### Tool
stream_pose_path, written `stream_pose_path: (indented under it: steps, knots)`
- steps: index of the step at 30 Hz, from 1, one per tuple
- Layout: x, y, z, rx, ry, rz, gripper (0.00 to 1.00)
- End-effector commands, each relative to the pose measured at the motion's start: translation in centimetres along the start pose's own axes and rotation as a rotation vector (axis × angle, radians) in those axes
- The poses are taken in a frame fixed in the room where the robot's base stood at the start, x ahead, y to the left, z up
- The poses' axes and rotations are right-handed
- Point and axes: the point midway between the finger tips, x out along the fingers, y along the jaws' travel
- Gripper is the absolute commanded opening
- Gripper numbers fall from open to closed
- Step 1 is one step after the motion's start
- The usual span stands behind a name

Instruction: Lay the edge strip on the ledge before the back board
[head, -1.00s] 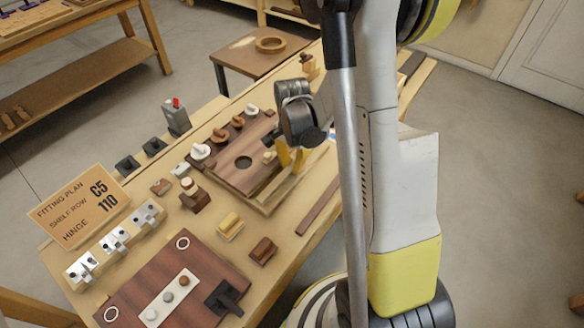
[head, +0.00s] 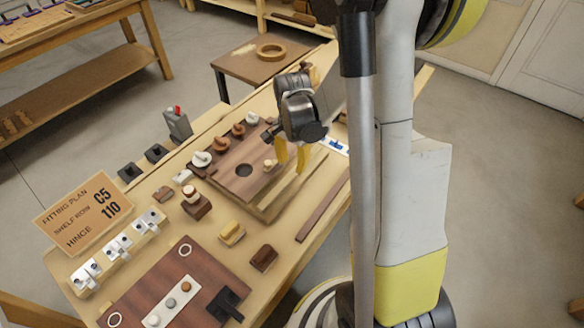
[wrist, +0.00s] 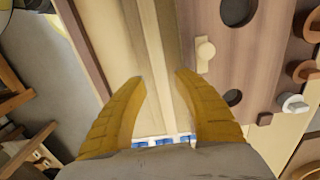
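My gripper (head: 292,155) is open and empty over the near edge of the brown back board (head: 232,172). In the wrist view, its yellow fingertips (wrist: 160,77) stand apart on either side of a narrow pale wooden strip (wrist: 164,40), which looks like the edge strip. This strip lies lengthwise along the board's edge, on or against the pale ledge (head: 272,209). The pale wood tones blend, so I cannot tell exactly how it seats. The fingers partly hide the strip's far part in the head view.
A dark brown strip (head: 322,212) lies on the bench in front of the ledge. Knobs (head: 201,159) line the board's far side, and a pale knob (wrist: 204,51) stands close to one finger. Small blocks (head: 263,258) and a dark panel (head: 215,272) occupy the near bench.

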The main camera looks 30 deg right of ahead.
Motion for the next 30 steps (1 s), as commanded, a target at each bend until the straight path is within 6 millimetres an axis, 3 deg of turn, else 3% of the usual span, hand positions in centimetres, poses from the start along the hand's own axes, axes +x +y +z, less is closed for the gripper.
stream_pose_path:
  steps: [1,6,16,20,24,30]
  knots:
    - [-1.7,0.0,0.0,0.000,0.000,0.000,0.35]
    - [-5.3,0.0,0.0,0.000,0.000,0.000,0.35]
    - [-9.1,0.0,0.9,-0.056,0.017,-0.022,0.35]
    - [-12.6,0.2,3.4,-0.229,0.074,-0.088,0.35]
    - [-16.8,1.1,7.3,-0.495,0.176,-0.182,0.35]
    - [-20.5,3.4,12.5,-0.861,0.348,-0.296,0.35]
